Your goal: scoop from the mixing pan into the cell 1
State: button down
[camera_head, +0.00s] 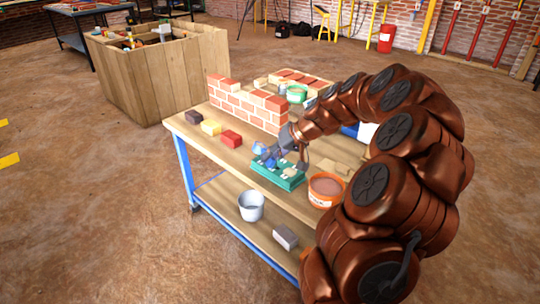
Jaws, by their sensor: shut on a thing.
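My gripper (297,154) is above the green tray (291,184) on the workbench, left of the orange mixing pan. It is shut on a small tool, apparently the scoop; its light-blue part (259,149) shows to the left, over the tray's back left end. The orange pan (326,199) holds a brownish mix and stands at the front edge. The tray has pale patches in its cells; the cell numbers are too small to read, so I cannot tell which is cell 1. Whether the scoop carries any mix cannot be seen.
A small brick wall (248,107) stands behind the tray. Dark, yellow and red blocks (231,139) lie to the left. A green-rimmed tub (297,94) stands behind. A metal bucket (251,206) and a grey block (285,237) are on the lower shelf.

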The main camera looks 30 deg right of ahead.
jog(key=f+y, duration=0.1)
jog(key=f+m+t+y, duration=0.1)
jog(key=y, duration=0.1)
jog(key=shift+d, duration=0.25)
jog(key=shift+s+d+m+t+y+b, duration=0.15)
jog(key=shift+m+t+y+b, duration=0.35)
jog(key=shift+y, duration=0.7)
jog(key=shift+r, duration=0.2)
jog(key=shift+r+p, duration=0.6)
jog(key=shift+r, duration=1.35)
